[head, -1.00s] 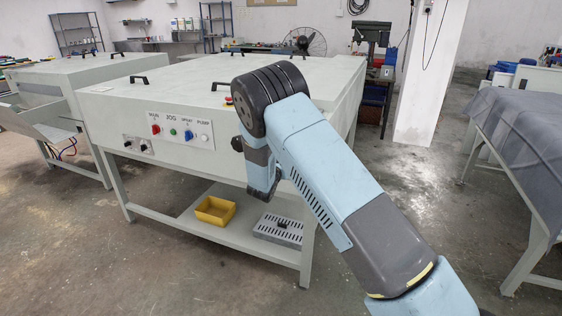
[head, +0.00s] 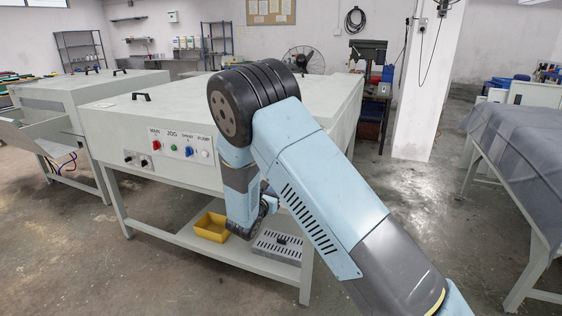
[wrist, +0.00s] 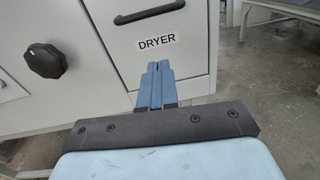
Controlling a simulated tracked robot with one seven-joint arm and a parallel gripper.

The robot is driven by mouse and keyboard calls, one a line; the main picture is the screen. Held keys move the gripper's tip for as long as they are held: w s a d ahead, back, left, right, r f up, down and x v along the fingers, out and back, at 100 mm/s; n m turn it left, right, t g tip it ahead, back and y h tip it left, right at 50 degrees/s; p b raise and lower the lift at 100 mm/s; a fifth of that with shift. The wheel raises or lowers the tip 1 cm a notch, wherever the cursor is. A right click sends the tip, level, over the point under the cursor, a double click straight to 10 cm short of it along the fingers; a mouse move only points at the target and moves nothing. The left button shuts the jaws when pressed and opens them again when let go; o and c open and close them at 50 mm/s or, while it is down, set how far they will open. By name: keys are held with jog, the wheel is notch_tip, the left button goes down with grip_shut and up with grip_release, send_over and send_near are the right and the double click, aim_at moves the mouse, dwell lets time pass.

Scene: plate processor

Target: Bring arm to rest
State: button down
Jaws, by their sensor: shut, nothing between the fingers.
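My gripper shows in the wrist view (wrist: 157,85), its blue fingers together with nothing between them. Beyond the fingertips is a pale cabinet front with a label reading DRYER (wrist: 157,42), a black handle (wrist: 149,11) above it and a black knob (wrist: 44,61) to the left. In the head view my arm is bent in front of the plate processor (head: 110,120), with its forearm hanging down before the right part of the front panel. The fingertips are hard to make out there.
The processor's lower shelf holds a yellow bin (head: 211,227) and a grey slotted tray (head: 277,247), close to my hanging forearm. A cloth-covered table (head: 520,150) stands at the right. Open concrete floor (head: 425,210) lies between. A white pillar (head: 425,90) stands behind.

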jog(key=s+d+r+m+g+h, duration=0.35)
jog(key=d+r+m+g, duration=0.4)
jog(key=d, duration=0.65)
jog(key=s+d+r+m+g+y, duration=0.2)
jog(key=s+d+r+m+g, duration=0.4)
jog(key=s+d+r+m, duration=0.8)
jog(key=s+r+m+t+y, duration=0.1)
jog(key=s+m+y, duration=0.3)
jog(key=s, duration=0.7)
jog(key=s+r+m+t+y, duration=0.1)
jog(key=s+r+m+y, duration=0.3)
jog(key=s, duration=0.8)
jog(key=shift+s+d+r+m+t, duration=0.2)
jog(key=shift+r+m+t, duration=0.15)
jog(key=shift+m, duration=0.3)
jog(key=shift+y, duration=0.25)
